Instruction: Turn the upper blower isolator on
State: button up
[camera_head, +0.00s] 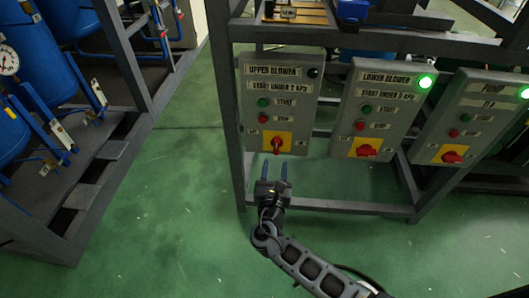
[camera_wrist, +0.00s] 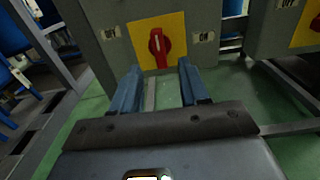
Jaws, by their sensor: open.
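The upper blower panel (camera_head: 290,100) is a grey box with a dark lamp (camera_head: 312,72). Its isolator, a red knob (camera_head: 277,145) on a yellow plate (camera_head: 267,139), sits at the panel's bottom. In the wrist view the red knob (camera_wrist: 158,46) stands about upright on the yellow plate (camera_wrist: 178,28), between two small labels. My gripper (camera_head: 273,168) is just below the isolator in the head view. In the wrist view my gripper (camera_wrist: 158,80) has its two blue fingers spread apart, below and in front of the knob, with nothing between them.
The lower blower panel (camera_head: 375,105) and a third panel (camera_head: 480,120) hang to the right, both with green lamps lit. A dark frame bar (camera_head: 340,207) runs below the panels. Blue tanks (camera_head: 40,60) stand in a rack at left. Green floor between is clear.

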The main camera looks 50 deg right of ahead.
aim_at(276, 148)
jog(key=shift+b+x, duration=0.35)
jog(key=shift+x, duration=3.55)
jog(key=shift+a, duration=0.1)
jog(key=shift+c, duration=0.4)
grip_shut()
